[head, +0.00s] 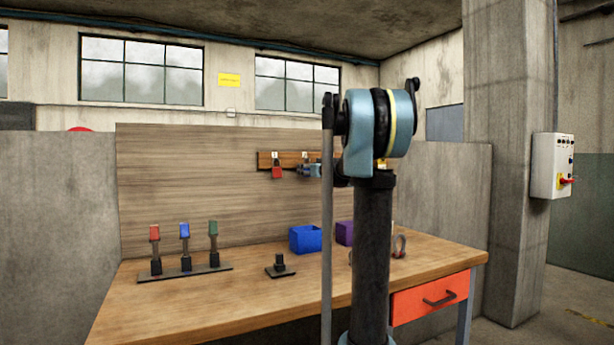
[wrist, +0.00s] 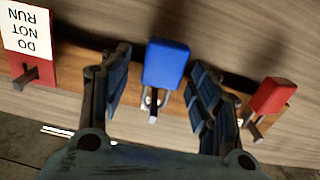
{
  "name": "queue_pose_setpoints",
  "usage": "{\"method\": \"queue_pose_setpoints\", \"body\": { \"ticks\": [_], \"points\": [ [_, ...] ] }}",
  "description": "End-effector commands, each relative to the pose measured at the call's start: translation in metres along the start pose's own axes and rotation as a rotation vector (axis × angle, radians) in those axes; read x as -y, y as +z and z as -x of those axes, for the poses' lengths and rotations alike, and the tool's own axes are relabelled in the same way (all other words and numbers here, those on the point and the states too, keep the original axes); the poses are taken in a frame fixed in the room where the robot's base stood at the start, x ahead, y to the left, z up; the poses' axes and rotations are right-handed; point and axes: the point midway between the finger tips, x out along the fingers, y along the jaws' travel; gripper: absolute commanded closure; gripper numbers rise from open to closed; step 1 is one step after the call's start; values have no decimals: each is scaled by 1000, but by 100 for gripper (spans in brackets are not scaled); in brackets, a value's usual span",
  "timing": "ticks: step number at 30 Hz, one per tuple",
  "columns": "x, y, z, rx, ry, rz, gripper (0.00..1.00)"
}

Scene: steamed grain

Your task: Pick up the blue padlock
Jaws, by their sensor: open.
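The blue padlock (wrist: 166,66) hangs by its metal shackle from a peg on the wooden rail, shown upside down in the wrist view. My gripper (wrist: 163,72) is open, with one dark ribbed finger on each side of the padlock. There are visible gaps between the padlock and both fingers, so it is not gripped. In the head view my gripper (head: 311,171) is at the rail on the back panel, just right of a red padlock (head: 277,172). The blue padlock cannot be made out there, as my gripper and arm cover that spot.
The wooden rail (head: 264,159) also holds the red padlock (wrist: 268,96) and a red tag reading "DO NOT RUN" (wrist: 28,35), on either side of my fingers. Below, the workbench (head: 190,303) carries a blue bin (head: 305,240), a purple bin (head: 344,233) and colored-handled switches (head: 185,262).

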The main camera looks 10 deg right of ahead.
Motion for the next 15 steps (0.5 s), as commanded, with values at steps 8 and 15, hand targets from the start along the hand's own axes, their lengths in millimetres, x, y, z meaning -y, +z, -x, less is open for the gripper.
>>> {"method": "queue_pose_setpoints", "body": {
  "ticks": [8,15],
  "points": [
    [1,0,0,0,-1,0,93],
    [1,0,0,0,-1,0,93]
  ]
}}
